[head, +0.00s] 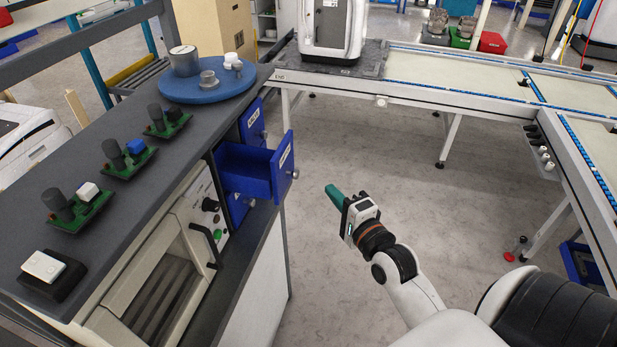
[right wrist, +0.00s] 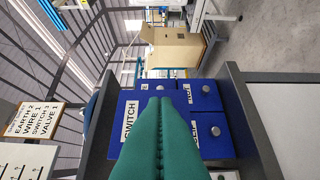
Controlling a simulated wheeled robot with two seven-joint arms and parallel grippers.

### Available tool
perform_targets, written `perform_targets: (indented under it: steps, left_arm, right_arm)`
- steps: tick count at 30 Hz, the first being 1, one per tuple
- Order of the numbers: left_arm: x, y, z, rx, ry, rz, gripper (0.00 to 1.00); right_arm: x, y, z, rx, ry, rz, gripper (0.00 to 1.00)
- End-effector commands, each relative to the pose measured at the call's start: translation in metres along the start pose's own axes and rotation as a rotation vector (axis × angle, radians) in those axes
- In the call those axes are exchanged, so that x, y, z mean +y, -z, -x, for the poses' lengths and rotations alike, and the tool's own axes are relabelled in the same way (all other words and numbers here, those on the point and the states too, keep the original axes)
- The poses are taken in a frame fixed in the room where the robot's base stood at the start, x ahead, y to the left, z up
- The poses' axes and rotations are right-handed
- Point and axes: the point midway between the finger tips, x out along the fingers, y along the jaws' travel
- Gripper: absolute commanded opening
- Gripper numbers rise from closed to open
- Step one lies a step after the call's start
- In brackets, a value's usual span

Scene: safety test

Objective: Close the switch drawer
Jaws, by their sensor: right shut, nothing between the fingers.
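The blue switch drawer (head: 284,172) is pulled well out of the cabinet under the dark counter in the head view. Its front has a white label and a round knob. In the right wrist view its front, labelled SWITCH (right wrist: 130,121), faces me and is partly hidden by my fingers. My right gripper (head: 334,194) has green fingers, pressed together and empty. It is to the right of the drawer front, apart from it in the head view. The fingers also show in the right wrist view (right wrist: 161,103). My left gripper is not in view.
Other blue drawers (head: 252,125) beside the open one look shut. The counter (head: 127,196) holds circuit boards, a white switch (head: 44,266) and a round blue tray (head: 178,94). An oven-like unit with a handle (head: 205,250) is nearer me. The floor right of the drawer is clear.

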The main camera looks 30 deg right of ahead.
Motion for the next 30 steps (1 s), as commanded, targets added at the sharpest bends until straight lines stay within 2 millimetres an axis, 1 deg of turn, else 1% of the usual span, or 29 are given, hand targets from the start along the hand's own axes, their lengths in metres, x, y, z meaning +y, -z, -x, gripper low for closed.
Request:
perform_targets:
  steps: [1,5,6,9,15,26,29,30]
  left_arm:
    - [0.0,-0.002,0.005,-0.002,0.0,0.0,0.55]
    - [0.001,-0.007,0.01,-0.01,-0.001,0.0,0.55]
    - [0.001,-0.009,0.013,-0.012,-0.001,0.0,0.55]
    - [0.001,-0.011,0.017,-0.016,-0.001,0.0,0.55]
    - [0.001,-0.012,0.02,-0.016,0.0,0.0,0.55]
    - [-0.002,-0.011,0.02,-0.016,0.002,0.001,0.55]
    - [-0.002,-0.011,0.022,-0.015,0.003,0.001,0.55]
    - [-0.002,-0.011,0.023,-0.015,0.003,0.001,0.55]
  right_arm:
    - [0.004,0.0,-0.012,0.0,-0.003,0.0,0.0]
    - [0.003,0.0,-0.037,0.0,-0.002,0.0,0.0]
    - [0.004,0.007,-0.041,0.0,-0.001,-0.004,0.0]
    - [0.003,0.017,-0.05,0.0,-0.001,-0.003,0.0]
    - [0.001,0.028,-0.06,0.0,0.0,0.0,0.0]
    - [0.0,0.029,-0.061,0.0,0.0,0.001,0.0]
    - [0.0,0.034,-0.067,-0.002,-0.001,-0.003,0.0]
    - [0.001,0.039,-0.072,-0.003,-0.002,-0.004,0.0]
